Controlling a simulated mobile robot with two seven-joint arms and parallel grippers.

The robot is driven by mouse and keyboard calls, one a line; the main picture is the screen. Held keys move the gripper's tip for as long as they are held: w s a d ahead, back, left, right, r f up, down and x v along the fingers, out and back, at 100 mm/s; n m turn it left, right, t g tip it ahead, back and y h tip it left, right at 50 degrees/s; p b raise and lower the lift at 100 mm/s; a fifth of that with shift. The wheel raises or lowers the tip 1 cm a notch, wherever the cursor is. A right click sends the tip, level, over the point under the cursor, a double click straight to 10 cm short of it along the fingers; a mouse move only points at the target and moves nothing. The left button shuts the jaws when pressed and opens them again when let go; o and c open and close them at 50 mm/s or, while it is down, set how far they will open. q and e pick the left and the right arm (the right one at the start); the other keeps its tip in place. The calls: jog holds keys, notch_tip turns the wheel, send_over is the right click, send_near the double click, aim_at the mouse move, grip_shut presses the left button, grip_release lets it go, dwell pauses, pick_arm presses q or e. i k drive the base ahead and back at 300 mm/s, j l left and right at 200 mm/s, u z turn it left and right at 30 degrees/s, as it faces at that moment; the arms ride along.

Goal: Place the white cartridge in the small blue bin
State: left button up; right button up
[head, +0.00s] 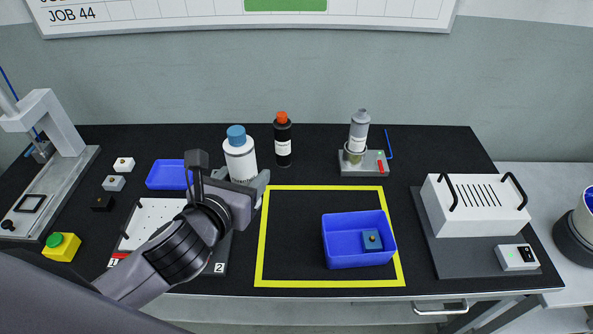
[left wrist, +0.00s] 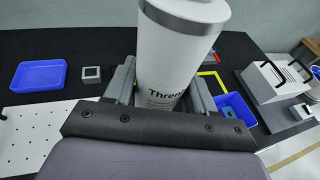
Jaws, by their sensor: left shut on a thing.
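A white cartridge (head: 240,160) with a blue cap stands upright in my left gripper (head: 240,184). In the left wrist view the cartridge (left wrist: 178,62) fills the gap between the fingers, and part of a printed label shows. The left gripper is shut on it, left of the yellow square. I cannot tell whether its base touches the table. A blue bin (head: 345,259) sits inside the yellow outline, right of the gripper, with a small blue block (head: 372,239) in it. A shallower blue tray (head: 165,175) lies left of the gripper. My right gripper is not in view.
A black bottle with an orange cap (head: 283,143) stands behind and right of the cartridge. A grey cartridge (head: 358,132) stands in a fixture at the back. A white slotted box (head: 474,207) is at right. The yellow square (head: 290,188) is mostly clear around the bin.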

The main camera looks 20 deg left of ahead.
aim_at(340, 247)
jog(key=j, duration=0.45)
jog(key=j+z, duration=0.3)
jog(key=j, duration=0.25)
jog(key=z, duration=0.9)
